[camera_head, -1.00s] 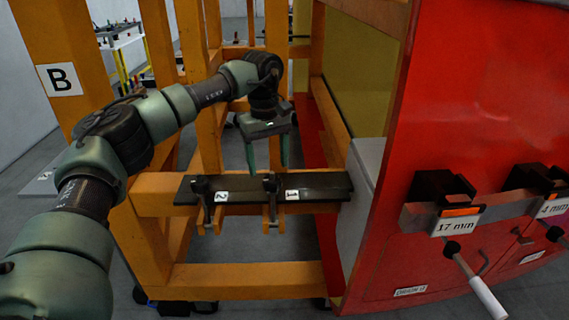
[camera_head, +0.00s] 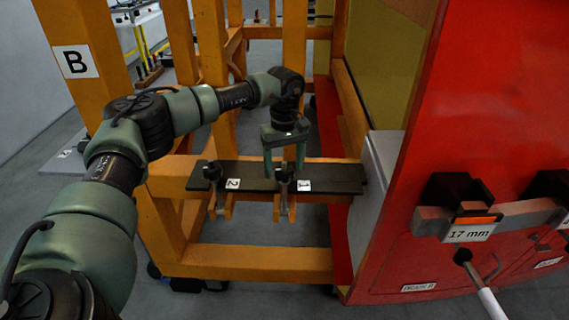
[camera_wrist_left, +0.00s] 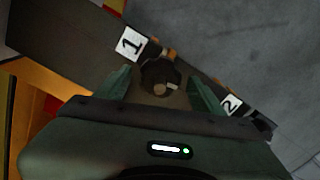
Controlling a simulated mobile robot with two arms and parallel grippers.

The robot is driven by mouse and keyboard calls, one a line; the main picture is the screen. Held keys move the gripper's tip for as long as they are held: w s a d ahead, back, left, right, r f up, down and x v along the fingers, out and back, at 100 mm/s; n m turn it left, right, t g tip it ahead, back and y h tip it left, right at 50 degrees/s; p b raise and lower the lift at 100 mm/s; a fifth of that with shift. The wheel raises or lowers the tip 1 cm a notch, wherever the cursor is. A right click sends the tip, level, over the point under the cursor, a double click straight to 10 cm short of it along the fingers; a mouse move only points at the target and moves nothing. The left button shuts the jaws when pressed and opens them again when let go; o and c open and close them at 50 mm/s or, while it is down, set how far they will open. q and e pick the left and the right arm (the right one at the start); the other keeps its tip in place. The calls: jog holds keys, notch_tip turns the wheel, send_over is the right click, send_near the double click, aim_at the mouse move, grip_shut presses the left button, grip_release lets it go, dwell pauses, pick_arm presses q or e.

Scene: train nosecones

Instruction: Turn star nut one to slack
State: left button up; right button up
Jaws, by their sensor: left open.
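Star nut one (camera_head: 284,174) is a dark knob on a clamp at the dark plate (camera_head: 335,178), beside the white label 1 (camera_head: 304,186). My left gripper (camera_head: 284,168) points down over it with its green fingers open, one on each side of the knob. In the left wrist view the dark round knob (camera_wrist_left: 160,77) sits between the two spread fingers, with gaps to both, so the gripper (camera_wrist_left: 163,92) is around it and not shut on it. Which way the knob is turned cannot be told. My right gripper is out of view.
A second clamp knob (camera_head: 212,172) stands to the left by label 2 (camera_head: 233,184). Orange frame posts (camera_head: 209,60) rise behind my arm. A grey box (camera_head: 383,165) and a red panel (camera_head: 480,110) with tool holders stand to the right.

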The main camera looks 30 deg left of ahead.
pick_arm(q)
jog(key=c, duration=1.4)
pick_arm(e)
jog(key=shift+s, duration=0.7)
